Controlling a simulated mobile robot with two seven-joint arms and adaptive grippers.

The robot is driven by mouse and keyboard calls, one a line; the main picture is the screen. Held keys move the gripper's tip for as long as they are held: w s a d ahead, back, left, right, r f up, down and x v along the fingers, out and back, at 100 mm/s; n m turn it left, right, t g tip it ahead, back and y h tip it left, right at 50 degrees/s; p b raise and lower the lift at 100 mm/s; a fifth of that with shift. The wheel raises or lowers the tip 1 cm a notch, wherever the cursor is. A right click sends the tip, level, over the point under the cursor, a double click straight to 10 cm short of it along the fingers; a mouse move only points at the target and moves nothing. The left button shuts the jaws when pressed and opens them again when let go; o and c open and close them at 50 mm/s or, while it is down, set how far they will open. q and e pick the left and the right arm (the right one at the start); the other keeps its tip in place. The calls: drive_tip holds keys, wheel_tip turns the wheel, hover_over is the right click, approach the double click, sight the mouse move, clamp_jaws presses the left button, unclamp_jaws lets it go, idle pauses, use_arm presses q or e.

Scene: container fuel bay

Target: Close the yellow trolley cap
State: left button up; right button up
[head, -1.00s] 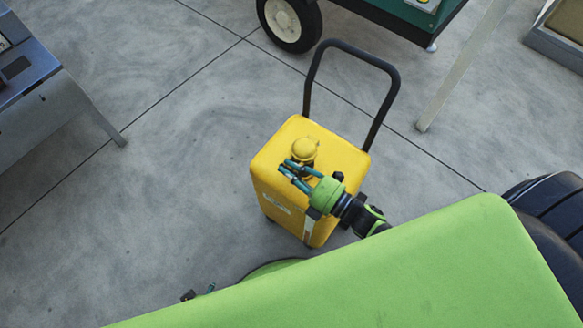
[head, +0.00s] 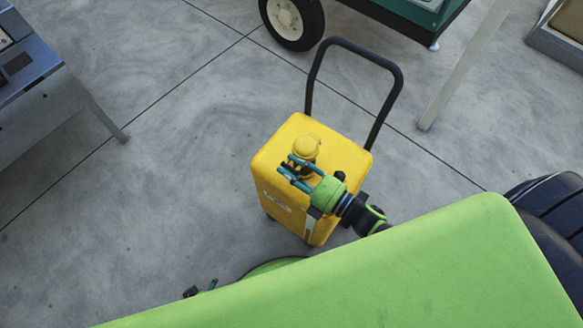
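The yellow trolley (head: 274,168) stands upright on the floor in the middle of the head view, with a black push handle (head: 393,92). Its yellow cap (head: 306,146) is on the top face, near the middle. My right gripper (head: 289,169) reaches in from the lower right, over the trolley top just in front of the cap. Its fingers look apart with nothing between them. Whether a finger touches the cap is unclear. Only a small dark tip of my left gripper (head: 201,289) shows at the bottom, too little to tell its state.
A green wheeled machine (head: 400,12) stands behind the trolley, with a white-rimmed wheel (head: 290,20). A grey metal bench (head: 45,100) is at the left. A pale post (head: 462,70) stands at the right. The concrete floor left of the trolley is clear.

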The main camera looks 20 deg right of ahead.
drive_tip(key=v, duration=1.2)
